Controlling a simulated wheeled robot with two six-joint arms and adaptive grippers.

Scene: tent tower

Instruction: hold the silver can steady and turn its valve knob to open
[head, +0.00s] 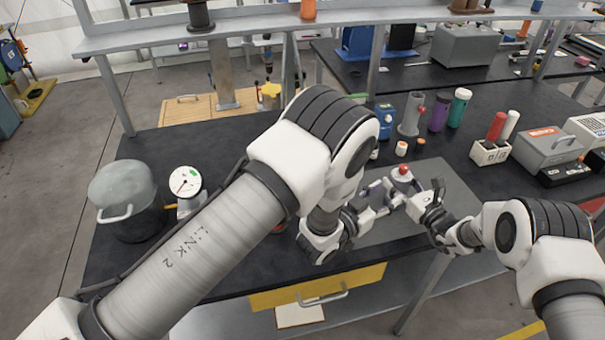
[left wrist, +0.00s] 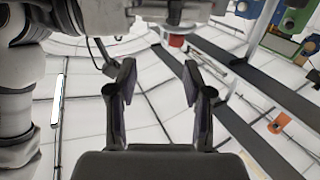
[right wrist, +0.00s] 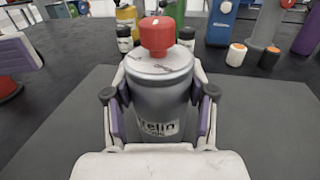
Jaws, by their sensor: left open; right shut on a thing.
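The silver can (right wrist: 158,100) stands upright on the grey mat, its red valve knob (right wrist: 157,34) on top. In the head view the knob (head: 402,171) shows, with most of the can hidden by the grippers. My right gripper (right wrist: 160,115) is shut on the can's body, one finger on each side, below the knob. My left gripper (head: 376,190) is open just left of the can, apart from the knob. In the left wrist view, nothing lies between its fingers (left wrist: 157,95).
Behind the can are orange-capped jars (head: 401,148), a purple bottle (head: 440,112) and a grey valve fitting (head: 411,115). A pot (head: 125,200) and gauge (head: 185,182) stand at left. The grey mat (head: 385,231) is bare in front.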

